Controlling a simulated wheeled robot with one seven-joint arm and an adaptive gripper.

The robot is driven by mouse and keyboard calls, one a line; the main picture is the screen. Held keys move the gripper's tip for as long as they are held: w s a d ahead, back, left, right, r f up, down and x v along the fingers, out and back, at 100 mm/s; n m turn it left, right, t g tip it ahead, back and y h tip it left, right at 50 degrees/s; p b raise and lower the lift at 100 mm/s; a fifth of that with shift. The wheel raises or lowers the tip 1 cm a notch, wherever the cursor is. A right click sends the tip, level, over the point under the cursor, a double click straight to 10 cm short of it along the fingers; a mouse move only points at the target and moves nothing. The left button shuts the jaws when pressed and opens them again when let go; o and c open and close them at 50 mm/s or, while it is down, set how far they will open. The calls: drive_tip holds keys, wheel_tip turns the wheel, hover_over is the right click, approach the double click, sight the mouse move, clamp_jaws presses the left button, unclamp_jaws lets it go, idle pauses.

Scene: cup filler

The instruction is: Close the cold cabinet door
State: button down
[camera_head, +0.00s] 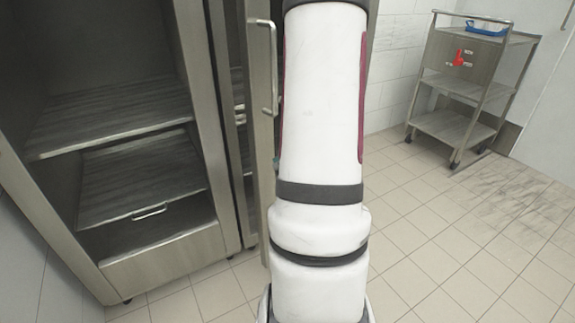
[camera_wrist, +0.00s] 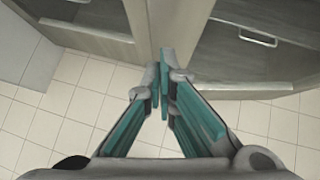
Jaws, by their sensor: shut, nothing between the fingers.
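The steel cabinet (camera_head: 215,130) stands at the left in the head view, its front open onto dark shelves. A narrow door panel with a long vertical handle (camera_head: 268,65) stands beside the cabinet's right frame, seen nearly edge-on; my white arm hides part of it. My gripper is hidden in the head view. In the wrist view, my gripper (camera_wrist: 165,68) has its teal fingers together at the tips, with nothing between them. It points at an upright steel post (camera_wrist: 150,20); I cannot tell whether it touches. A cabinet opening (camera_wrist: 260,65) lies right of the post.
A steel trolley (camera_head: 458,85) with a blue tray (camera_head: 487,29) and a red item (camera_head: 459,58) stands at the back right. Tiled floor (camera_head: 450,240) is clear on the right. A pale wall (camera_head: 395,60) rises behind.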

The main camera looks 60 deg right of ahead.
sight(261, 163)
drive_tip(key=shift+w+d+f, duration=0.1)
drive_tip(key=shift+w+d, duration=0.15)
drive_tip(key=shift+w, duration=0.45)
drive_tip(key=shift+w+d+f, duration=0.1)
drive_tip(key=shift+w+d, duration=0.1)
drive_tip(key=shift+w, duration=0.55)
drive_tip(key=shift+w+d+f, duration=0.1)
drive_tip(key=shift+w+d, duration=0.15)
drive_tip(key=shift+w, duration=0.45)
